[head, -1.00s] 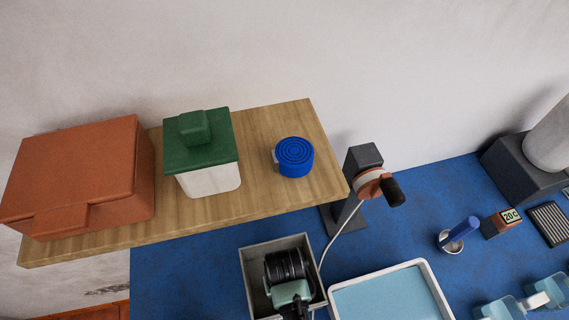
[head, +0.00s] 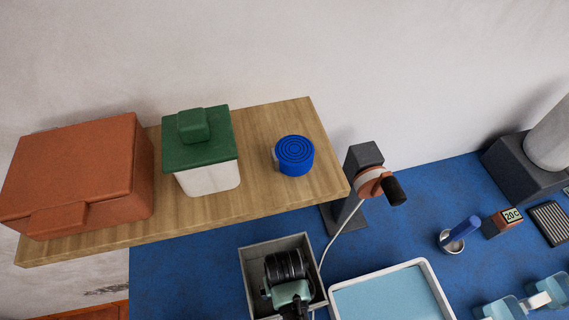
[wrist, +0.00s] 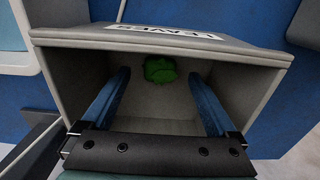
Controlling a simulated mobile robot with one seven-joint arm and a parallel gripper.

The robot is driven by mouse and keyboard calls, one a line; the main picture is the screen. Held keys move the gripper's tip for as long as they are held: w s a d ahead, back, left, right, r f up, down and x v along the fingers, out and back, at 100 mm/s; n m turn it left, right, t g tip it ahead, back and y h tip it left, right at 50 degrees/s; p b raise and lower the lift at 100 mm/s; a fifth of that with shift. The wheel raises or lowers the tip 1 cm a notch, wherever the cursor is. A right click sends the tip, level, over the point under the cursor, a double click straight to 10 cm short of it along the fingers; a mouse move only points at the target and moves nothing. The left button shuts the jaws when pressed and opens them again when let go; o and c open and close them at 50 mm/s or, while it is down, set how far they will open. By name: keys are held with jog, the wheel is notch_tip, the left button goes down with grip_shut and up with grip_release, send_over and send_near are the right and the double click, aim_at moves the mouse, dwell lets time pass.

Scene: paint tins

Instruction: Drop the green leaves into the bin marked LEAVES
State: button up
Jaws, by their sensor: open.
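The grey bin marked LEAVES (wrist: 255,95) fills the middle of the wrist view, with its label on the rim seen upside down. The bin (head: 252,283) also shows in the head view, on the blue bench below the shelf. The green leaves (wrist: 160,69) are a small crumpled bunch inside the bin, against its inner surface. My gripper (wrist: 160,77) is open, its two blue fingers reaching into the bin mouth. The leaves show between and beyond the fingertips, with a gap on both sides. In the head view my wrist hides the fingers and leaves.
A wooden shelf (head: 262,205) holds an orange box (head: 80,170), a green-lidded white box (head: 207,178) and a blue round tin (head: 294,156). A light-blue tray (head: 385,300) stands right of the bin. A dark post (head: 362,160) with a crank stands behind.

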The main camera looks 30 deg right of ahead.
jog(key=shift+r, duration=0.1)
notch_tip(320, 180, up, 13)
dwell(0.4)
dwell(0.4)
